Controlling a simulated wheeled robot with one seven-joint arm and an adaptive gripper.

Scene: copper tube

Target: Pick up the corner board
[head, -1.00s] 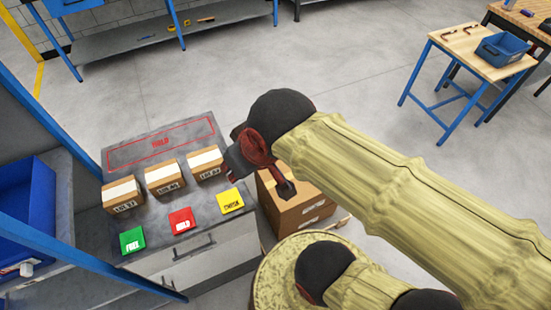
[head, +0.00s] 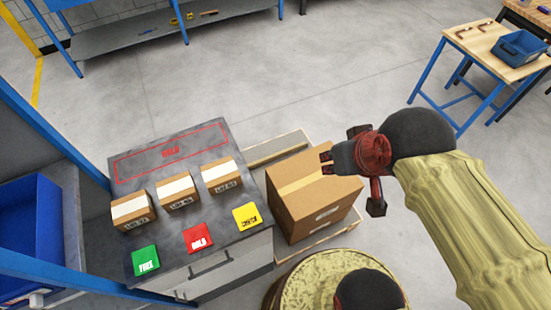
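My gripper (head: 327,163) is at the right of the head view, over the right part of a cardboard carton (head: 300,221), and hides some of its top. The fingers are small and I cannot tell whether they are open or shut; nothing shows held in them. No piece is plainly recognisable as the corner board.
The grey bench (head: 200,130) holds three small boxes (head: 178,191) and green (head: 146,260), red (head: 198,238) and yellow (head: 247,216) cards. A blue-legged table (head: 478,65) with a blue bin (head: 520,46) stands at the upper right. Open floor lies behind the carton.

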